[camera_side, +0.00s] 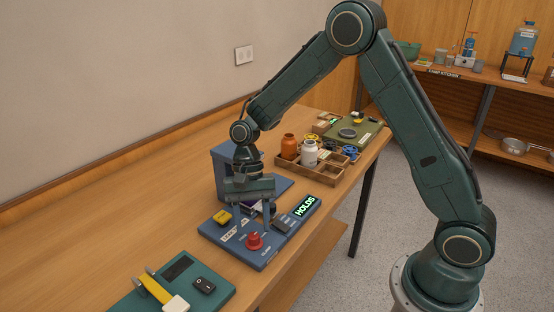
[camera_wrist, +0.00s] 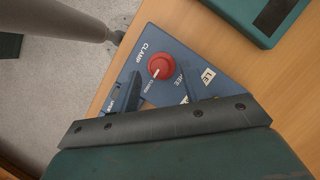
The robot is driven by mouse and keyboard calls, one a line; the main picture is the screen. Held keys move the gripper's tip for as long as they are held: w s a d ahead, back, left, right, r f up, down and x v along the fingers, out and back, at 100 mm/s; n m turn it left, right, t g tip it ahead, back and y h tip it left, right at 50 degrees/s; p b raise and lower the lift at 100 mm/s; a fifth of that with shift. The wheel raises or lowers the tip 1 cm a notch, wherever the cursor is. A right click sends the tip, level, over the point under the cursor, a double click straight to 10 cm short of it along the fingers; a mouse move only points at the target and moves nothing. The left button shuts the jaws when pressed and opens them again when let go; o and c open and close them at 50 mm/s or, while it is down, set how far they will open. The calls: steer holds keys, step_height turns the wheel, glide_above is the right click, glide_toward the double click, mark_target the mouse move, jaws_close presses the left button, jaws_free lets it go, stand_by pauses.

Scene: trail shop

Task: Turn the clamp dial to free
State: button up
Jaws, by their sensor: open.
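The clamp dial (camera_side: 254,240) is a red round knob on a blue panel (camera_side: 226,238). In the wrist view the dial (camera_wrist: 161,67) carries a pale pointer mark, aimed away from the partly covered FREE lettering (camera_wrist: 182,82). A small label below the dial is too small to read surely. The panel's display (camera_side: 306,206) glows green and reads HOLDS. My gripper (camera_side: 254,227) points down over the panel. Its fingers are apart and empty, and the wrist view shows the dial near the gap between the fingertips (camera_wrist: 158,74). I cannot tell whether they touch it.
A yellow part (camera_side: 222,217) and a dark switch (camera_side: 281,226) are on the panel beside the dial. A teal device (camera_side: 180,285) with a yellow lever lies in front. A wooden tray (camera_side: 312,172) with bottles stands behind. Bare tabletop lies left of the panel.

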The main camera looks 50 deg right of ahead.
mark_target(254, 239)
steer(key=shift+x, duration=1.1)
steer(key=c, duration=1)
